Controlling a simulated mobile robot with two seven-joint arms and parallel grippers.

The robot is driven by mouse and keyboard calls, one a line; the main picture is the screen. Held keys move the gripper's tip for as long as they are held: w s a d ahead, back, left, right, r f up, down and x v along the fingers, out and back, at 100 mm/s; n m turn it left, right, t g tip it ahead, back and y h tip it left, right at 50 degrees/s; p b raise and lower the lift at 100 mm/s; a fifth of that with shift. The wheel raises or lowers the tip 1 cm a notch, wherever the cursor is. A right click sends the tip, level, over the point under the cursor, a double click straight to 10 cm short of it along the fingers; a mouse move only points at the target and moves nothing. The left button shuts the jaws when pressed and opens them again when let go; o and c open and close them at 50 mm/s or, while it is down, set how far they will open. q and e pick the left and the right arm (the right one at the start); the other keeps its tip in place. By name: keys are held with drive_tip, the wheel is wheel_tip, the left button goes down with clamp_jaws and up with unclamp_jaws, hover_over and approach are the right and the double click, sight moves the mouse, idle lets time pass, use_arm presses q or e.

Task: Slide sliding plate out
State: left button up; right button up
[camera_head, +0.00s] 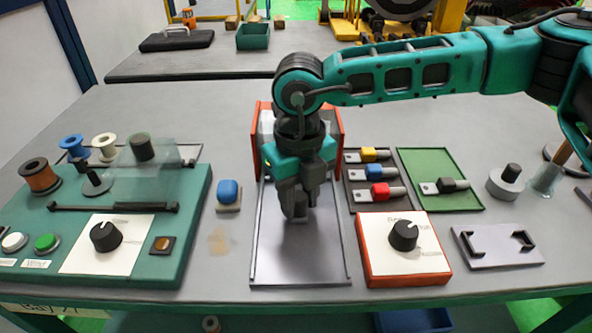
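The sliding plate (318,262) is a flat grey plate with thin raised side rims, in the middle of the table. It reaches toward me from a housing with orange-red side walls (334,140). My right gripper (296,215) points down over the rear half of the plate, just in front of the housing. Its fingers look close together, but I cannot tell whether they are shut or hold anything. The gripper and arm hide much of the housing and the plate's rear part. I cannot tell whether the fingertips touch the plate. My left gripper is not in view.
A green winding station (190,230) with spools and a dial panel stands left. A blue button (228,191) is left of the plate. An orange dial box (405,268), a dark tray (359,200) of coloured-handled pieces and a green tray (435,163) are right.

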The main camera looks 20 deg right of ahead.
drive_tip(key=shift+c, duration=1.3)
drive_tip(key=shift+s+a+b, duration=0.25)
drive_tip(key=shift+s, duration=0.55)
drive_tip(key=shift+s+a+b, duration=0.2)
drive_tip(key=shift+s, duration=0.6)
drive_tip(key=shift+s+a+b, duration=0.25)
drive_tip(key=shift+s, duration=0.55)
drive_tip(key=shift+s+a+b, duration=0.25)
drive_tip(key=shift+s+b, duration=0.05)
drive_tip(key=shift+s, duration=0.5)
drive_tip(key=shift+s+a+b, duration=0.2)
drive_tip(key=shift+s+b, duration=0.1)
drive_tip(key=shift+s, duration=0.45)
drive_tip(key=shift+s+a+b, duration=0.25)
drive_tip(key=shift+s+b, duration=0.05)
drive_tip(key=shift+s, duration=0.5)
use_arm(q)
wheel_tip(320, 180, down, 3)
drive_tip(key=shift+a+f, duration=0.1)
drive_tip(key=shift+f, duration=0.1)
use_arm(e)
drive_tip(key=o, duration=0.8)
drive_tip(key=shift+c, duration=0.2)
use_arm(q)
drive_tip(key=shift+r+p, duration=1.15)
drive_tip(key=shift+p, duration=0.05)
use_arm(e)
wheel_tip(320, 180, up, 6)
